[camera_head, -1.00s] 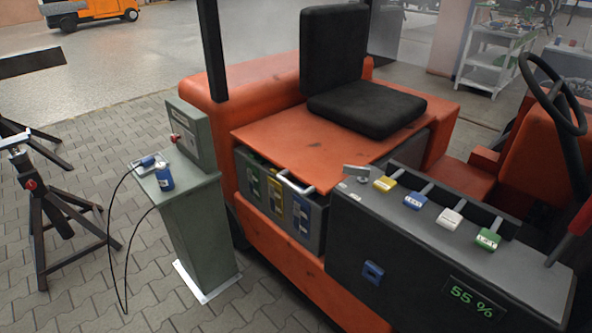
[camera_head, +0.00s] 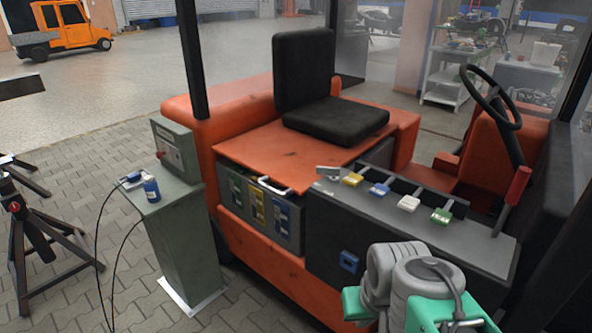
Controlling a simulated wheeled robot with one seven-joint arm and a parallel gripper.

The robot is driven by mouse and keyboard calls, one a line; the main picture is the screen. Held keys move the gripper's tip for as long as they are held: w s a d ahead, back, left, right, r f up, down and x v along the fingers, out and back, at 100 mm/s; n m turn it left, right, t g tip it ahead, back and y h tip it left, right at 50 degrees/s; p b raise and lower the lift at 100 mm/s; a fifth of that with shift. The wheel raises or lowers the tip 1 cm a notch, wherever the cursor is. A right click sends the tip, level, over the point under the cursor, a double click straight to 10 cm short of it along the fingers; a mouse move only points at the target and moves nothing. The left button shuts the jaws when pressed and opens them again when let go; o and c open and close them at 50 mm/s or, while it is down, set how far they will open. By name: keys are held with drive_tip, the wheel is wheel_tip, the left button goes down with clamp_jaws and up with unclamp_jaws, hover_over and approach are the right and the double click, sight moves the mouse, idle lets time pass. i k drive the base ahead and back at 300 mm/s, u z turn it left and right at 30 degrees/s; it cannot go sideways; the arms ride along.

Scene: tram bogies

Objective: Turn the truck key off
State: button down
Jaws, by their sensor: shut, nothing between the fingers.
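The orange truck (camera_head: 262,268) stands in the middle with its dark grey control console (camera_head: 345,215) facing me. A small light grey piece (camera_head: 327,173) sits at the left end of the console top. It may be the key, but it is too small to tell its shape or turn position. Beside it is a row of levers with yellow (camera_head: 352,180), blue (camera_head: 379,190), white (camera_head: 408,203) and green (camera_head: 441,216) knobs. My grey and green arm parts cover the console's lower right front. My gripper's fingers do not show.
A dark stand (camera_head: 35,235) is at the far left. A steering wheel (camera_head: 492,98) and a red-handled lever (camera_head: 517,187) rise at the right. Paving lies open behind left.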

sight(334, 173)
drive_tip(key=k, duration=0.55)
drive_tip(key=u, duration=0.65)
drive_tip(key=i, duration=0.75)
drive_tip(key=z, duration=0.35)
drive_tip(key=i, duration=0.6)
drive_tip(key=z, duration=0.65)
drive_tip(key=i, duration=0.5)
drive_tip(key=u, duration=0.05)
